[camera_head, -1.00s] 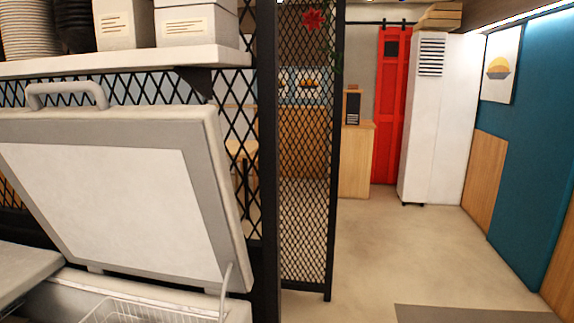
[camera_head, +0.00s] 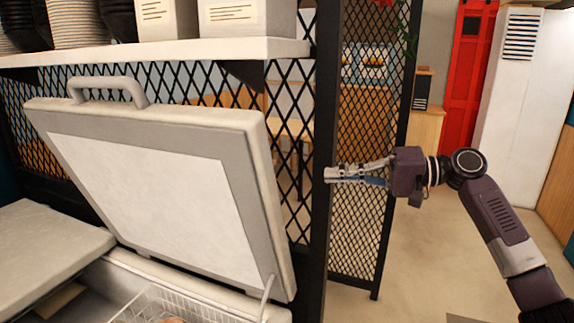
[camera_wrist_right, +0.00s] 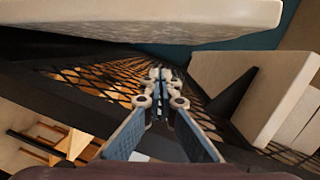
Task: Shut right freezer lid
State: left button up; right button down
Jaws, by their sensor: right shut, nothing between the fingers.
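The right freezer lid (camera_head: 150,185) is raised and leans back, with a grey border and a white inner panel. Its grey handle (camera_head: 108,88) is at the top edge. My right gripper (camera_head: 328,174) is to the right of the lid, apart from it, in front of the black mesh partition. Its fingers point left and are shut and empty. In the right wrist view the closed fingertips (camera_wrist_right: 160,74) point at the mesh, and a pale slab, probably the lid (camera_wrist_right: 150,18), spans the top. My left gripper is not in view.
The freezer body (camera_head: 190,285) is open under the lid, with a white wire basket (camera_head: 160,305) inside. Another flat lid (camera_head: 45,245) lies at the left. A shelf (camera_head: 150,52) with boxes and stacked cups runs above the handle. A black post (camera_head: 322,130) stands beside the lid.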

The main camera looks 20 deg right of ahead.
notch_tip(320, 180, up, 5)
jog(key=s+a+n+y, duration=0.1)
jog(key=s, duration=0.2)
pick_arm(q)
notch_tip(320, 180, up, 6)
jog(key=p, duration=0.5)
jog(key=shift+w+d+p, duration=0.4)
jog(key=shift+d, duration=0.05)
pick_arm(e)
jog(key=w+a+f, duration=0.2)
jog(key=w+a, duration=0.1)
jog(key=a, duration=0.7)
jog(key=shift+a, duration=0.35)
jog(key=shift+s, duration=0.1)
